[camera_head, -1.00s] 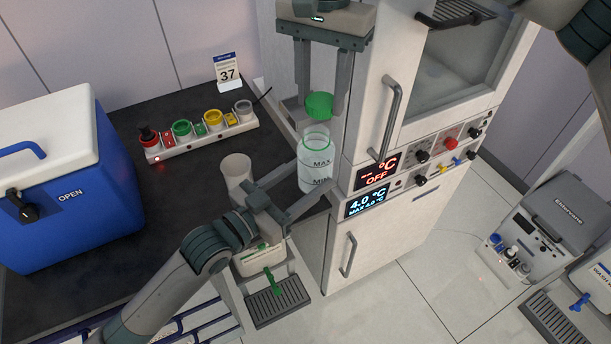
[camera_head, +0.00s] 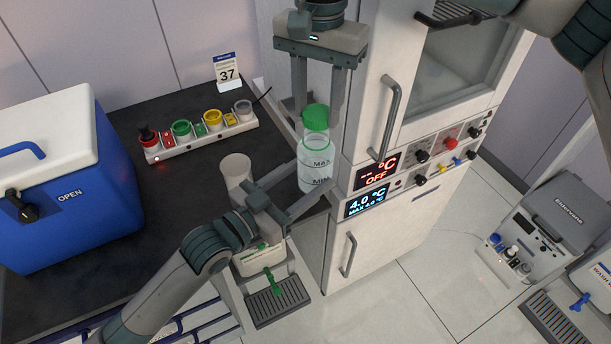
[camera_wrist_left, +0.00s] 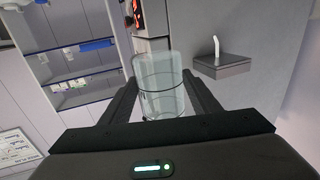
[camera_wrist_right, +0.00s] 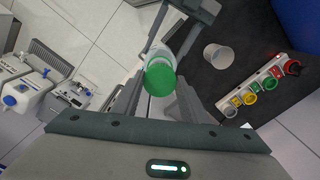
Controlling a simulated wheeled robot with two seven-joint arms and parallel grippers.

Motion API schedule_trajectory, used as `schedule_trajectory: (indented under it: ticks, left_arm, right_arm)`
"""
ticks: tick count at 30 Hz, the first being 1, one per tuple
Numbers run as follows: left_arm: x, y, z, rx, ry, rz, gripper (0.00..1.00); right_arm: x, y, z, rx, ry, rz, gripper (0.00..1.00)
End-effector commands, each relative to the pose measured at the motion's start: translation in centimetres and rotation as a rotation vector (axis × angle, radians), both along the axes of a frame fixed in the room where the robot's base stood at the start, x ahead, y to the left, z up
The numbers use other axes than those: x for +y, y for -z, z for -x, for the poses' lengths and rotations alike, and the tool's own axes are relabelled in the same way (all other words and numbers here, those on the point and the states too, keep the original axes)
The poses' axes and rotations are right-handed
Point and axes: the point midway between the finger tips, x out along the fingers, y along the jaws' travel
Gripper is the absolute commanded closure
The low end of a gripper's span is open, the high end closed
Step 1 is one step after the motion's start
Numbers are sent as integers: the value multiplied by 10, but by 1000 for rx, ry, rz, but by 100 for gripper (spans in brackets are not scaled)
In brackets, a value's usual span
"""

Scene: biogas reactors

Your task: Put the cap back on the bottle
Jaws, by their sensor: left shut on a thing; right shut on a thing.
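The clear bottle (camera_head: 313,170) with MAX and MIN marks stands upright in the head view. My left gripper (camera_head: 308,195) is shut around its lower body, and the bottle also shows between the fingers in the left wrist view (camera_wrist_left: 160,85). The green cap (camera_head: 316,116) is at the top of the bottle, over its mouth. My right gripper (camera_head: 318,125) comes from above and is shut on the cap. In the right wrist view the cap (camera_wrist_right: 160,79) is between the fingertips and hides the mouth, so I cannot tell whether it is seated.
A white cabinet (camera_head: 376,230) with displays stands close on the right. A blue cooler (camera_head: 65,185), a strip of coloured holders (camera_head: 200,132) and an empty beaker (camera_head: 236,170) are on the dark counter (camera_head: 180,200). A dispenser with a drip tray (camera_head: 278,303) is below the left gripper.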

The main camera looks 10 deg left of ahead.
Motion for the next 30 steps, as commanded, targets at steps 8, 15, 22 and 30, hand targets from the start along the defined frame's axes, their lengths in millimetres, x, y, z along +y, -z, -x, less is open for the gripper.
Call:
schedule_trajectory:
  ticks: [8,15,22,30]
  left_arm:
    - [0,-2,0,-4,0,2,87]
    - [0,-2,0,-4,0,2,87]
    - [0,-2,0,-4,0,2,87]
    - [0,-2,0,-4,0,2,87]
  right_arm:
    - [0,9,0,0,0,-1,81]
    - [0,9,0,0,0,0,81]
    - [1,8,2,-2,0,3,81]
    - [1,8,2,-2,0,3,81]
